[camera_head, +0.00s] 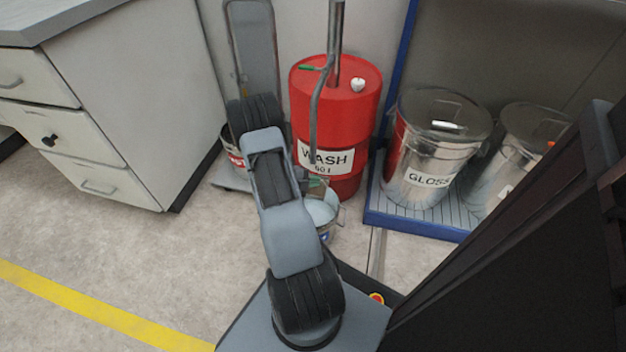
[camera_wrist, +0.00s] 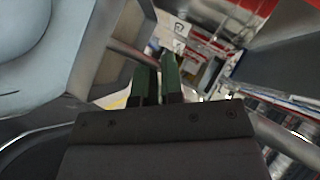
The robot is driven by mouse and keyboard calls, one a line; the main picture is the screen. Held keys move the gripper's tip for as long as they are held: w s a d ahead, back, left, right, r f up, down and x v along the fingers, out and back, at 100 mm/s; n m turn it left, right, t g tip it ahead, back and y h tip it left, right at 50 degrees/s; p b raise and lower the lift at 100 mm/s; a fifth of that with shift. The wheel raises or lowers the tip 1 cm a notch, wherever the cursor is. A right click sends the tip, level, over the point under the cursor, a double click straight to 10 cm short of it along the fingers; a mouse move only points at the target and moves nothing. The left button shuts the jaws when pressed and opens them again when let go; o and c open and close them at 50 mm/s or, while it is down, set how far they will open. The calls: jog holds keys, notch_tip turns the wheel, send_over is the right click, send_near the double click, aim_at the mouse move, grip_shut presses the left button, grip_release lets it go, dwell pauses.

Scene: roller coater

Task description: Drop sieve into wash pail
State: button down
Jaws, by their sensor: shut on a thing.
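My gripper (camera_wrist: 158,84) has two green fingers and is shut. A grey rod (camera_wrist: 132,53) runs to the fingers from a grey angled piece on the left of the wrist view; this looks like the sieve, but its full shape is not clear. In the head view my arm hides most of the gripper and the sieve; only a bit of green shows above the pail. The wash pail (camera_head: 326,232) stands on the floor in front of the red drum, with pale blue contents, partly behind my arm. A pale curved surface fills the left of the wrist view.
The red drum (camera_head: 358,110), labelled WASH, stands behind the pail with a bent pipe in front. Metal cans, one labelled GLOSS (camera_head: 430,150), stand in a blue-edged tray (camera_head: 415,228) on the right. A drawer cabinet (camera_head: 135,90) is on the left. Floor at left is clear.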

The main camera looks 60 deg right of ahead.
jog(key=shift+f+b, duration=0.7)
jog(key=shift+f, duration=0.65)
jog(key=c, duration=1.2)
grip_release()
jog(key=shift+o, duration=0.2)
jog(key=shift+r, duration=0.15)
jog(key=p+v, duration=0.5)
jog(key=v, duration=0.8)
jog(key=shift+w+a, duration=0.15)
jog(key=shift+a, duration=0.2)
